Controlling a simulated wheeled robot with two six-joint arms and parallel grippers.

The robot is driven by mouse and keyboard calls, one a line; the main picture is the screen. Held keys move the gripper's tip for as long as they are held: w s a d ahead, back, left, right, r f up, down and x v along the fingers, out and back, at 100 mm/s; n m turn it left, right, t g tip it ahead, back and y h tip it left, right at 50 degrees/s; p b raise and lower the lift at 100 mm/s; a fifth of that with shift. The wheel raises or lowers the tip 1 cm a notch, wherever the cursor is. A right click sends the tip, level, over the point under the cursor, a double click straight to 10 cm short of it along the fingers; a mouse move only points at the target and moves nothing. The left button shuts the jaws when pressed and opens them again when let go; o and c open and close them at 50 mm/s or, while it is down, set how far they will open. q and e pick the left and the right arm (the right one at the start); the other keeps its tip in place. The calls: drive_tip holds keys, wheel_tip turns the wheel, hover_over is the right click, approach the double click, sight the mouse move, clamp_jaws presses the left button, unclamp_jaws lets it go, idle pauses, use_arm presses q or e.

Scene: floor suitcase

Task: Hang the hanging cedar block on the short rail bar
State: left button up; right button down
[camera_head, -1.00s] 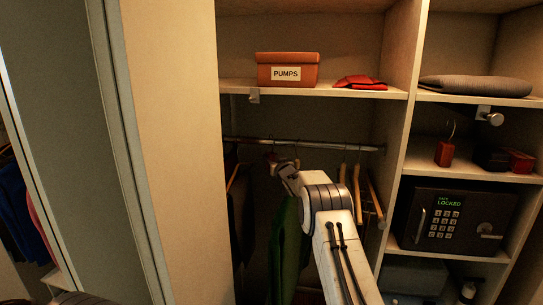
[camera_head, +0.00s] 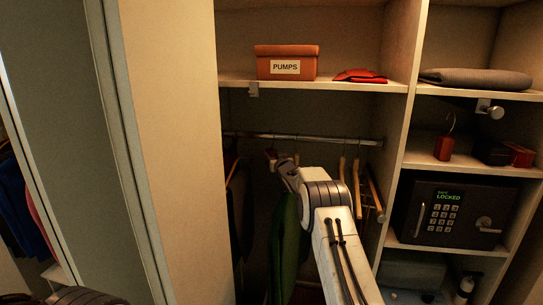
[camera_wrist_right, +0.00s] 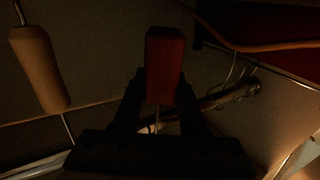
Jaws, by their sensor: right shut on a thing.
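The short rail bar (camera_head: 310,138) runs across the closet bay below the upper shelf. My right gripper (camera_head: 278,163) is up near the rail, partly hidden by its own wrist. In the right wrist view, my right gripper (camera_wrist_right: 163,95) is shut on a reddish-brown block, the hanging cedar block (camera_wrist_right: 165,62). A small brownish piece beside the gripper shows just under the rail in the head view. I cannot tell whether the block's hook touches the rail.
Wooden hangers (camera_head: 357,185) hang right of my gripper, and a green garment (camera_head: 284,245) hangs below it. The PUMPS box (camera_head: 287,63) sits on the shelf above. Another red block with a hook (camera_head: 444,147) stands on the right shelf above the safe (camera_head: 449,215).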

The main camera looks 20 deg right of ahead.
drive_tip(key=shift+f, duration=0.15)
drive_tip(key=shift+c, duration=1.8)
unclamp_jaws()
